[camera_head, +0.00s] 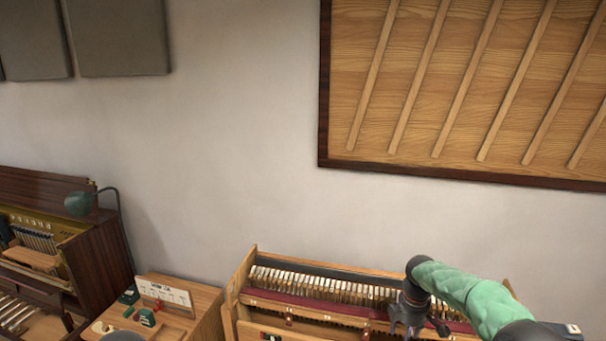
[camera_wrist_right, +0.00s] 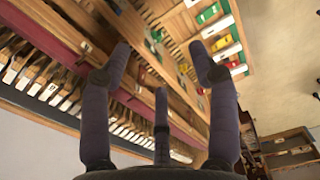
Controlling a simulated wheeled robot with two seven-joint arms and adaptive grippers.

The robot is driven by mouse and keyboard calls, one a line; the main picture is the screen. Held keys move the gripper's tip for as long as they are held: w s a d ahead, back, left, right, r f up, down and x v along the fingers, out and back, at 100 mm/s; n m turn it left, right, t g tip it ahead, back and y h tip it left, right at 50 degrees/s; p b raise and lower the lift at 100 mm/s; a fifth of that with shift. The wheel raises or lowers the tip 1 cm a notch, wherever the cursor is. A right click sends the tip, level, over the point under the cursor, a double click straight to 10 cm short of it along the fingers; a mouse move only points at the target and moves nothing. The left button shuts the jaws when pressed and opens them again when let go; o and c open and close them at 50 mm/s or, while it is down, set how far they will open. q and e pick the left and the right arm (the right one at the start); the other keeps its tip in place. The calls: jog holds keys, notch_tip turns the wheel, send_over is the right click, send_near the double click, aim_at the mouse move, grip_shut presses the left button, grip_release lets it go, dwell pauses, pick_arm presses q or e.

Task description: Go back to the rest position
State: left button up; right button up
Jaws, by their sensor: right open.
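My right arm, in a green sleeve, comes in from the lower right in the head view. My right gripper (camera_head: 408,318) points down over the right part of the piano's key row (camera_head: 325,285). In the right wrist view the dark fingers of the same gripper (camera_wrist_right: 160,66) are spread apart with nothing between them. Rows of keys (camera_wrist_right: 45,85) pass behind them there. I cannot tell whether the fingers touch the piano. My left gripper is not in view.
A wooden desk (camera_head: 195,300) with a white label card (camera_head: 165,293) and small green items stands left of the piano. A dark upright piano (camera_head: 95,260) is at the far left. A slatted wooden panel (camera_head: 450,85) hangs on the wall. Coloured blocks (camera_wrist_right: 215,28) show in the wrist view.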

jog(key=s+a+f+m+y, duration=0.1)
jog(key=s+a+f+m, duration=0.35)
jog(key=f, duration=0.65)
jog(key=s+a+f+m+y, duration=0.25)
jog(key=s+a+f, duration=0.35)
jog(key=f, duration=0.5)
jog(key=s+a+f+m, duration=0.2)
jog(key=s+f+m, duration=0.15)
jog(key=s, duration=0.45)
jog(key=s+a+f+m, duration=0.2)
jog(key=s+m, duration=0.2)
jog(key=s, duration=0.4)
jog(key=s+a+f+m, duration=0.3)
jog(key=s+m, duration=0.1)
jog(key=s, duration=0.3)
pick_arm(q)
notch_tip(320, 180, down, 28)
jog(key=b, duration=2.7)
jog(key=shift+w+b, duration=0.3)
jog(key=shift+b, duration=0.05)
pick_arm(e)
notch_tip(320, 180, down, 26)
jog(key=w+a+n, duration=0.1)
jog(key=w, duration=0.1)
jog(key=shift+r+n, duration=0.25)
jog(key=shift+n, duration=0.1)
